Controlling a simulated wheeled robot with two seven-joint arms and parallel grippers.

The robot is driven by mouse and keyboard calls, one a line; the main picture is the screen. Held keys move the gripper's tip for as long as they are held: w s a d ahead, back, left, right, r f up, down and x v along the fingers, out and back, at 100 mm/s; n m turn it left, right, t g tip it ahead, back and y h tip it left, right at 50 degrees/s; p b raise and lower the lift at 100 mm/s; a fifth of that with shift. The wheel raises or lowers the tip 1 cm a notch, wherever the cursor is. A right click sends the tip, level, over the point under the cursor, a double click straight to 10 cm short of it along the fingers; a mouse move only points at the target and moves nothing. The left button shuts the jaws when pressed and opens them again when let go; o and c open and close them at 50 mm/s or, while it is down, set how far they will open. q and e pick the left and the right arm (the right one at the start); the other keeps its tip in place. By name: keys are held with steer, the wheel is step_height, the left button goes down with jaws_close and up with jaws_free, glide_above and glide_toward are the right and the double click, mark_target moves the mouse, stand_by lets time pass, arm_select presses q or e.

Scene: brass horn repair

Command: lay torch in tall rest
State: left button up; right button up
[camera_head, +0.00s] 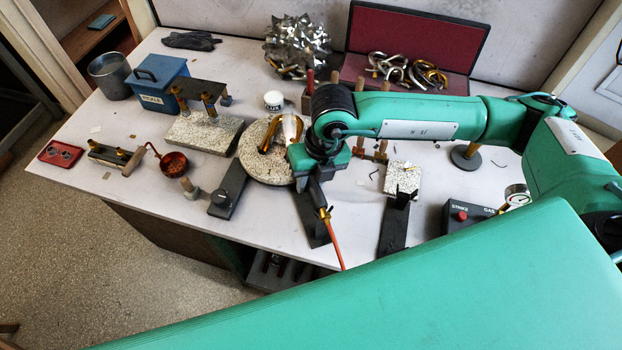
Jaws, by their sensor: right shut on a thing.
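My right gripper (316,188) points down at the middle of the bench. It is shut on the torch (324,212), whose lower end shows dark with a brass-coloured part and an orange hose (337,245) running from it toward the front edge. The gripper and wrist hide the rest of the torch. The torch is over or against a dark base plate (309,226); I cannot tell whether it touches. Another dark base plate (393,236) with a dark upright (402,197) stands to the right. I cannot tell for certain which is the tall rest. My left gripper is out of view.
A round speckled board (250,165) with brass pieces lies left of the gripper, beside a dark plate (231,183). A pale block (404,178) and a control box (468,215) with a red button are to the right. Bare bench (270,220) lies in front.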

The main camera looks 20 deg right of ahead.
stand_by(0.3)
steer(key=o, duration=1.5)
steer(key=shift+o, duration=0.2)
steer(key=shift+r+p, duration=1.8)
steer(key=shift+r, duration=2.2)
